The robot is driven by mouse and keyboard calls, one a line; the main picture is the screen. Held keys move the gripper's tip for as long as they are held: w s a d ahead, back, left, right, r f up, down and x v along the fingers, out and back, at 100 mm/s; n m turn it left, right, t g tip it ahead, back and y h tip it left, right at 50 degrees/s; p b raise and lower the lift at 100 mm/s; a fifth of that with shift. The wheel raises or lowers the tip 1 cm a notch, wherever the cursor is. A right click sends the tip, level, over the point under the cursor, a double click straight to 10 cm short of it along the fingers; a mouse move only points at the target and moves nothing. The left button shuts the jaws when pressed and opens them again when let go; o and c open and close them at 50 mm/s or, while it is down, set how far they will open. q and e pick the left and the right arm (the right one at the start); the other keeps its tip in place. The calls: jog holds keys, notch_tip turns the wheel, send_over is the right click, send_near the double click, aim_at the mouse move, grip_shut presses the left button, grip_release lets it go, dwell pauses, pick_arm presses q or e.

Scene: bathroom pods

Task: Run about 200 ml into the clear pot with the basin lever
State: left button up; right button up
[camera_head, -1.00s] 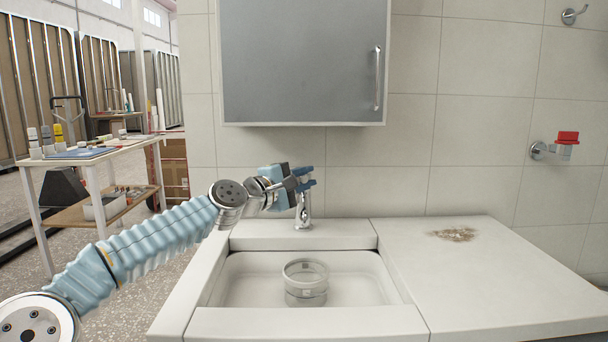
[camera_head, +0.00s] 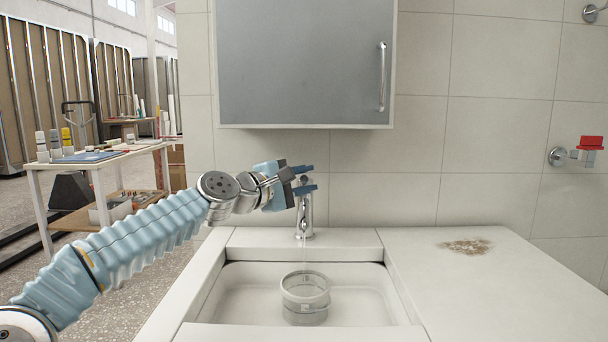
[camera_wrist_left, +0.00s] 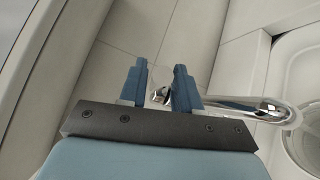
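The clear pot (camera_head: 305,307) stands upright in the white basin (camera_head: 240,292), below the chrome tap (camera_head: 305,217). A thin, faint stream of water (camera_head: 303,255) drops from the tap toward the pot; the water level is too faint to read. My left gripper (camera_head: 305,179) is at the tap top. In the left wrist view its two blue fingers (camera_wrist_left: 160,88) stand apart, one on each side of the chrome lever part (camera_wrist_left: 159,97); I cannot tell whether they touch it. The spout (camera_wrist_left: 245,103) points toward the pot (camera_wrist_left: 305,145). My right gripper is out of view.
A grey wall cabinet (camera_head: 305,65) hangs above the tap. The white counter (camera_head: 500,285) right of the basin is clear except for a brown stain (camera_head: 465,246). A red-topped holder (camera_head: 590,147) is on the right wall. A workbench (camera_head: 100,160) stands at the far left.

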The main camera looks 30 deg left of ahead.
pick_arm(q)
jog(key=shift+o, duration=0.5)
jog(key=shift+s+a, duration=0.15)
jog(key=shift+s, duration=0.3)
jog(key=b+v, duration=0.1)
jog(key=v, duration=1.1)
jog(key=shift+s+b, duration=0.3)
jog(key=shift+s, duration=0.15)
jog(key=shift+r, duration=0.1)
dwell(5.3)
